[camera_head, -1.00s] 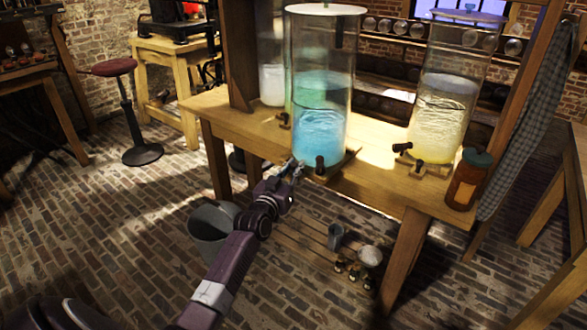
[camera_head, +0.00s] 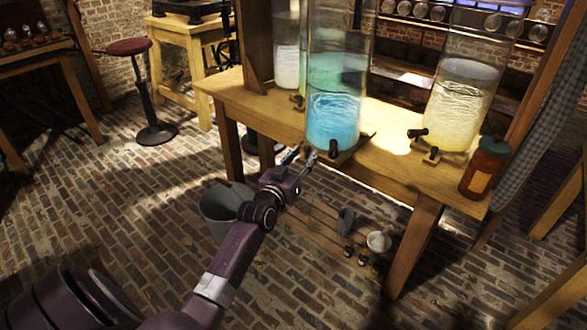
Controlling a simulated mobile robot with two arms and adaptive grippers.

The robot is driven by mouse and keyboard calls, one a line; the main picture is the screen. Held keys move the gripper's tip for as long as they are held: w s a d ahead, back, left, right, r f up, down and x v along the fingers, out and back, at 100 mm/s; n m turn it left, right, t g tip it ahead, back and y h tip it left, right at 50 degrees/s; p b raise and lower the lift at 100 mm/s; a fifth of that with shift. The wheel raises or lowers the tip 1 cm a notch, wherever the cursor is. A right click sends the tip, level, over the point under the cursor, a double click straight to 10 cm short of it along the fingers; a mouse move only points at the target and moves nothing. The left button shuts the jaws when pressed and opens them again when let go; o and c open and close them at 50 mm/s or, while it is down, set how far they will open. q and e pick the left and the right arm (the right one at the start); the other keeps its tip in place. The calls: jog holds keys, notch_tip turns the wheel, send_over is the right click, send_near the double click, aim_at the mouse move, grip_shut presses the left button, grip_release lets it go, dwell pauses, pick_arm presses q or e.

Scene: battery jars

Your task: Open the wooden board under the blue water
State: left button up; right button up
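The tall glass jar of blue water (camera_head: 334,118) stands at the front edge of the wooden table, with a black tap (camera_head: 333,150) low on its front. A thin wooden board (camera_head: 358,147) shows under the jar, its edge sticking out at the right of the base. My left gripper (camera_head: 301,156) is just left of and a little below the tap, by the table's front edge. Its two fingers look apart with nothing between them. Whether a fingertip touches the board or table is too small to tell. My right gripper is not in view.
A jar of yellow liquid (camera_head: 460,105) and a brown bottle (camera_head: 484,168) stand on the table (camera_head: 392,172) to the right. A grey bucket (camera_head: 222,206) is on the floor beside my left arm. Small pots (camera_head: 378,242) sit below the table.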

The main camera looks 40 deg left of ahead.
pick_arm(q)
jog(key=s+d, duration=0.1)
jog(key=s, duration=0.7)
jog(key=shift+s+d, duration=0.3)
